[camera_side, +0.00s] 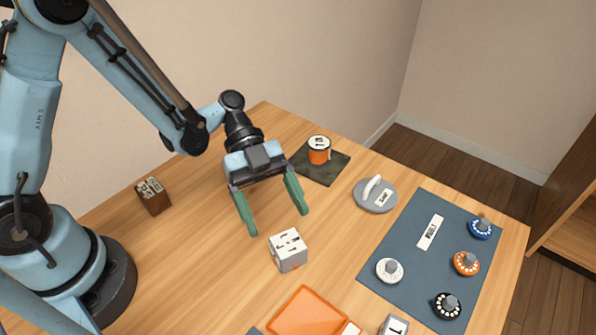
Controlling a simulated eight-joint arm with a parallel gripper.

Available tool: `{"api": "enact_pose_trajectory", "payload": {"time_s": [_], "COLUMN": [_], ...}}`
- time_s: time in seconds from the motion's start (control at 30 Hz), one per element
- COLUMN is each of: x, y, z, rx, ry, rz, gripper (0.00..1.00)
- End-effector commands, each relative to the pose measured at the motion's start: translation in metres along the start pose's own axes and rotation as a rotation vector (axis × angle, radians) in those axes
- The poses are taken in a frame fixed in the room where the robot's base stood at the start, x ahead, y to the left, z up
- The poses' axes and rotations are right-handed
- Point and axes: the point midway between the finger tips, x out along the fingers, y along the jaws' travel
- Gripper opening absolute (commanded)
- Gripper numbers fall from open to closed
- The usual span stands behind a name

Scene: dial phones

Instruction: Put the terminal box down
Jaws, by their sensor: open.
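A small white box with dark marks on its top, which looks like the terminal box (288,251), sits upright on the wooden table (205,260) near the middle. My gripper (277,222) is open, with its two green fingers spread wide and pointing down toward the front. Nothing is between the fingers. The fingertips appear above and behind the white box, apart from it. The exact height of the fingertips over the table is hard to tell.
A brown box (152,196) stands at the left. An orange can (319,151) sits on a dark mat behind. A grey disc (375,196) and a blue-grey mat (415,255) with several dials lie right. An orange tray (303,312) is in front.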

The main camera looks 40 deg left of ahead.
Motion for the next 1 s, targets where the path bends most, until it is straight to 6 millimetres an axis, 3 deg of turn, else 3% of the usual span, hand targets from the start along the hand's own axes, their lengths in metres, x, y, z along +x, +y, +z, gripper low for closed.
{"api": "enact_pose_trajectory", "payload": {"time_s": [0.27, 0.47, 0.73, 1.0], "x": [-0.024, -0.041, -0.082, -0.131], "y": [-0.001, -0.006, 0.003, 0.027], "z": [-0.002, -0.007, -0.006, -0.002], "rx": [-0.045, -0.343, -0.824, -1.158], "ry": [-0.025, -0.179, -0.390, -0.446], "rz": [-0.016, -0.151, -0.515, -0.983], "gripper": [0.82, 0.82, 0.82, 0.82]}}
